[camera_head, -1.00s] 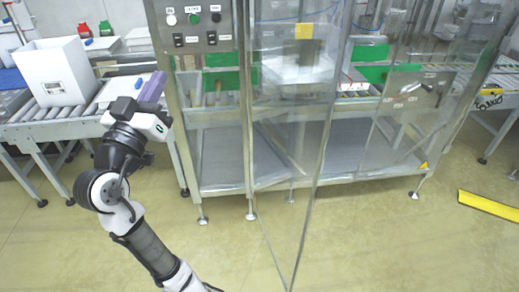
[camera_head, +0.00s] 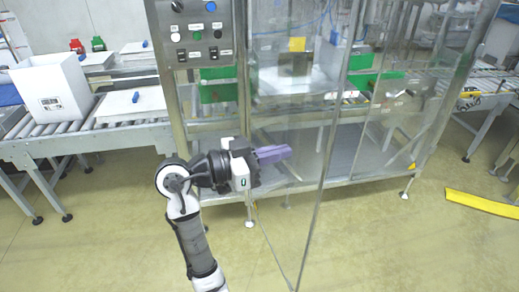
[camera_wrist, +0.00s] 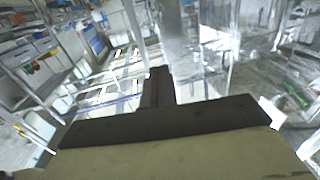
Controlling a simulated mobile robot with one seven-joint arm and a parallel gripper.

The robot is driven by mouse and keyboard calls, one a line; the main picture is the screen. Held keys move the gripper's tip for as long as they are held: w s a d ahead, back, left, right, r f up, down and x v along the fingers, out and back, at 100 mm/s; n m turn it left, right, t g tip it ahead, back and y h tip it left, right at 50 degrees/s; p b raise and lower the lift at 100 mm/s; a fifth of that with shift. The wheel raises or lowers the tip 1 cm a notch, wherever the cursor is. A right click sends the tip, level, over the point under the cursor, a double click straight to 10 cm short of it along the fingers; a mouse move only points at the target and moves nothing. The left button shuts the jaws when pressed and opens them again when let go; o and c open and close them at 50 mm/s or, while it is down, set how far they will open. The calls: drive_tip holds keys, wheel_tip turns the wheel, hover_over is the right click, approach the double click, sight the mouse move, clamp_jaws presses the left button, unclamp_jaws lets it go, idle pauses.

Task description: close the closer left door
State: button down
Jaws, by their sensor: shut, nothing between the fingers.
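The closer left door is a clear panel (camera_head: 318,100) on the machine's metal frame. It stands open, swung out towards me, and its free edge runs down to the bottom of the head view. My gripper (camera_head: 290,152) is shut and empty, its purple fingers pointing right across the panel's area. Because the panel is see-through, I cannot tell whether the fingers touch it or which side of it they are on. In the wrist view the dark shut fingers (camera_wrist: 158,85) point ahead towards blurred, glassy surfaces.
A control panel with buttons (camera_head: 198,32) is on the frame post above my gripper. A white box (camera_head: 52,88) stands on a roller conveyor at left. Another clear door (camera_head: 400,110) is further right. A yellow floor bar (camera_head: 483,203) lies at right; the front floor is clear.

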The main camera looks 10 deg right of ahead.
sight(322, 142)
drive_tip(key=d, duration=0.2)
drive_tip(key=d+p, duration=0.1)
drive_tip(key=d, duration=0.1)
drive_tip(key=w+d+p, duration=0.1)
drive_tip(key=d, duration=0.1)
drive_tip(key=shift+r, duration=0.15)
drive_tip(key=shift+w+d, duration=0.2)
drive_tip(key=shift+d, duration=0.4)
